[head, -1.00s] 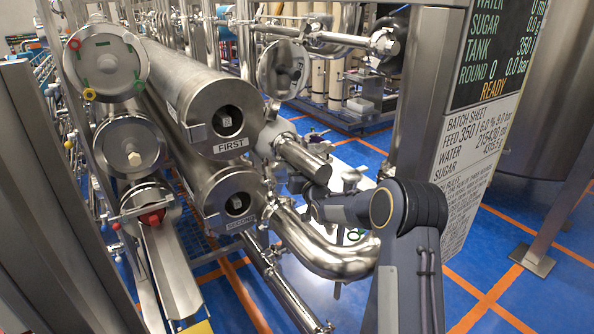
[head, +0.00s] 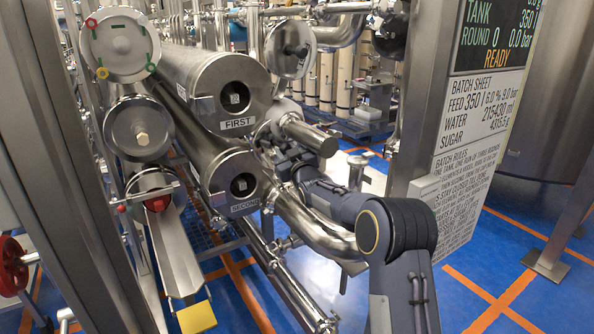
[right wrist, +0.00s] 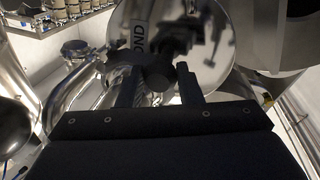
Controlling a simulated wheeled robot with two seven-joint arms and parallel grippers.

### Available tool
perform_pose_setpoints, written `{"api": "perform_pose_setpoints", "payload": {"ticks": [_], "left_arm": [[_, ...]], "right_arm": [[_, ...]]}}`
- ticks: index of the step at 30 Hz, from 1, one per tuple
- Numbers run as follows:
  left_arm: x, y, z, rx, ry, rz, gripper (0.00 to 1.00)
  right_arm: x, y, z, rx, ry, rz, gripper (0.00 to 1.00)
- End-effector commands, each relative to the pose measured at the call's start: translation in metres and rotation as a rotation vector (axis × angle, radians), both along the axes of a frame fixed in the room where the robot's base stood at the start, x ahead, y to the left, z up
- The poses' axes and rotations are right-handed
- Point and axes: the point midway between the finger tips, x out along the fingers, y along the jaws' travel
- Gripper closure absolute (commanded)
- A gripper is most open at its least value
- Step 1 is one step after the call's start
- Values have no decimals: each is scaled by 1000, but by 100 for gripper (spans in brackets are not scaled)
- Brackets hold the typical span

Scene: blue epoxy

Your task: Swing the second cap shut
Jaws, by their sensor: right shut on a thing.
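The second housing (head: 228,178), labelled SECOND, is a steel tube whose end still shows a dark central opening. A round steel cap, which I take to be the second cap, (head: 268,124) stands swung away at its upper right, partly hidden behind a short steel cylinder. In the right wrist view a mirror-like steel disc (right wrist: 208,50) fills the top middle, with a label reading "OND" beside it. My right gripper (head: 282,170) is by the cap, its fingers mostly hidden. In the right wrist view my right gripper (right wrist: 158,88) is shut on a dark knob (right wrist: 155,70) in front of the disc. My left gripper is out of view.
The first housing (head: 212,75), labelled FIRST, lies above, with its cap (head: 291,48) swung open. A bent steel pipe (head: 325,238) runs close under my right arm. A steel post (head: 422,110) and batch sheet (head: 478,150) stand to the right.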

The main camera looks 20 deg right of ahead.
Motion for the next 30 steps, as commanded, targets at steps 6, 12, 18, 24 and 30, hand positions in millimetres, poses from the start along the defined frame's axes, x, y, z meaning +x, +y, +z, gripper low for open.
{"api": "perform_pose_setpoints", "payload": {"ticks": [6, 12, 18, 24, 30], "left_arm": [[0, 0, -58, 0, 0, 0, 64], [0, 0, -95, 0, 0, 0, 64], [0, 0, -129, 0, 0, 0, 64], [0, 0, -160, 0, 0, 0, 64], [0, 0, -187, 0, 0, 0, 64]], "right_arm": [[-3, 30, -15, -206, -32, 7, 100], [-6, 50, -25, -393, -56, 5, 100], [-9, 69, -37, -580, -82, 6, 100], [-11, 84, -54, -769, -106, 4, 100], [-13, 96, -72, -958, -132, 4, 100]]}}
